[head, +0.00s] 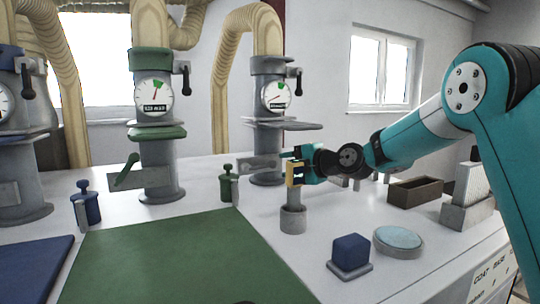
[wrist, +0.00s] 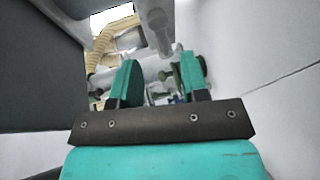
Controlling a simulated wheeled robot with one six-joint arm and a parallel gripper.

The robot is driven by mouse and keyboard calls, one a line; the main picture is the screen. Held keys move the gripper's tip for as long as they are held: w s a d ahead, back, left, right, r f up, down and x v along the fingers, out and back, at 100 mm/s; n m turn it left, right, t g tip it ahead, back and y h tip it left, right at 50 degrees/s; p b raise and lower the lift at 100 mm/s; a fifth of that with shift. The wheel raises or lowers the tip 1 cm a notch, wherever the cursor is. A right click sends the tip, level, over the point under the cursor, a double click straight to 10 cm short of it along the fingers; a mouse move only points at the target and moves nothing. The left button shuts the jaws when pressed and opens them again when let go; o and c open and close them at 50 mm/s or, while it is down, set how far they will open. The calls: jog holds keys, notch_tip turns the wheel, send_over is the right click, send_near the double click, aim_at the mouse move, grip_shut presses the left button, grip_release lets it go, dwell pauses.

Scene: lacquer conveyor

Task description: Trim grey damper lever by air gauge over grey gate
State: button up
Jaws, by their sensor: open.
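The grey air column (head: 268,145) stands at the back, right of the green one. Its round white air gauge (head: 276,95) has a green sector at upper right; the needle is too small to read surely. A grey plate (head: 258,163) sticks out from the column below the flat grey gate (head: 285,126). In the wrist view, my teal fingers (wrist: 160,82) are apart with nothing gripped. A grey rounded bar (wrist: 157,28), possibly the lever, shows beyond and above them.
The green column (head: 155,160) and blue column (head: 22,180) stand to the left. A grey pot (head: 292,218) stands below my gripper, a green pot (head: 227,188) to its left. A blue block (head: 351,249), round dish (head: 398,241) and brown box (head: 415,192) lie right. The green mat (head: 170,260) is clear.

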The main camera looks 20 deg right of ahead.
aim_at(268, 165)
jog(key=p+x, duration=0.2)
jog(key=x, duration=0.4)
jog(key=shift+w+a+f+p, duration=0.1)
jog(key=shift+w+a+p, duration=0.05)
jog(key=shift+w+p, duration=0.2)
jog(key=shift+s, duration=0.1)
grip_shut()
